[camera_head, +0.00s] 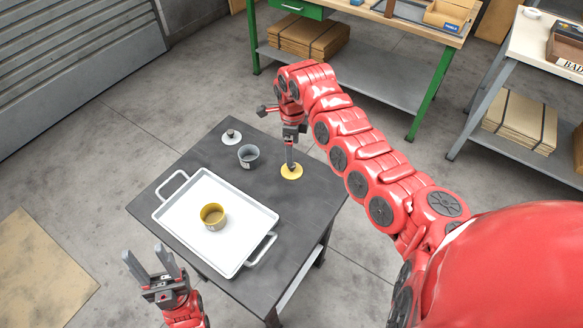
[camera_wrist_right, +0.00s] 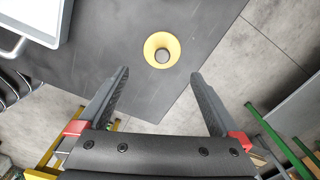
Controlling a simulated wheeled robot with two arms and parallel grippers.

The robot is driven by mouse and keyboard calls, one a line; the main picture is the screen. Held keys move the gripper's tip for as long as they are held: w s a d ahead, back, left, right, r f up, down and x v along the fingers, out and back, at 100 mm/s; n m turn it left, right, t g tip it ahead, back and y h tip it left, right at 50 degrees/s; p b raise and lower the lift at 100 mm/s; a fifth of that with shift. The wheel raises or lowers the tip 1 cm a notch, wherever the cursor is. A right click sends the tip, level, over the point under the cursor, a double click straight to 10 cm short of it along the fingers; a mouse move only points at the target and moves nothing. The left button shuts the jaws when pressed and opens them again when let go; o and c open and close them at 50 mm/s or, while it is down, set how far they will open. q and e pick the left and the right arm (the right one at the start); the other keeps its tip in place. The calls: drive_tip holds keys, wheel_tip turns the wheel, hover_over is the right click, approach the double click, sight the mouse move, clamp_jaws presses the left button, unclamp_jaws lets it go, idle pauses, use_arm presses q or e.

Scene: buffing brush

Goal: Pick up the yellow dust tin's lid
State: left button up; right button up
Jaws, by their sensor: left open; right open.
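The yellow lid (camera_head: 292,175) lies flat on the dark table, near its right edge. In the right wrist view the lid (camera_wrist_right: 161,38) shows a grey knob in its middle. My right gripper (camera_head: 290,162) points down over the lid. In its wrist view the right gripper (camera_wrist_right: 158,77) is open and empty, with the lid beyond its fingertips and roughly between them; the exact height gap is hard to tell. The yellow tin (camera_head: 213,217) stands uncovered on the white tray. My left gripper (camera_head: 152,263) is open and empty, left of the table's front.
The white tray (camera_head: 166,214) with raised handles covers the table's front left. A grey tin (camera_head: 248,156) and a grey lid with a knob (camera_head: 231,137) stand behind it. The dark table (camera_head: 296,205) is clear around the yellow lid. A green-legged workbench (camera_head: 390,85) stands behind.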

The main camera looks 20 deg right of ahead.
sight(292, 168)
wheel_tip(292, 168, down, 4)
drive_tip(key=shift+f+p, duration=0.25)
drive_tip(key=shift+p, duration=0.15)
drive_tip(key=f, duration=0.4)
drive_tip(key=shift+w+f, duration=0.2)
drive_tip(key=shift+f, duration=0.15)
drive_tip(key=c, duration=1.1)
drive_tip(key=shift+r, duration=0.1)
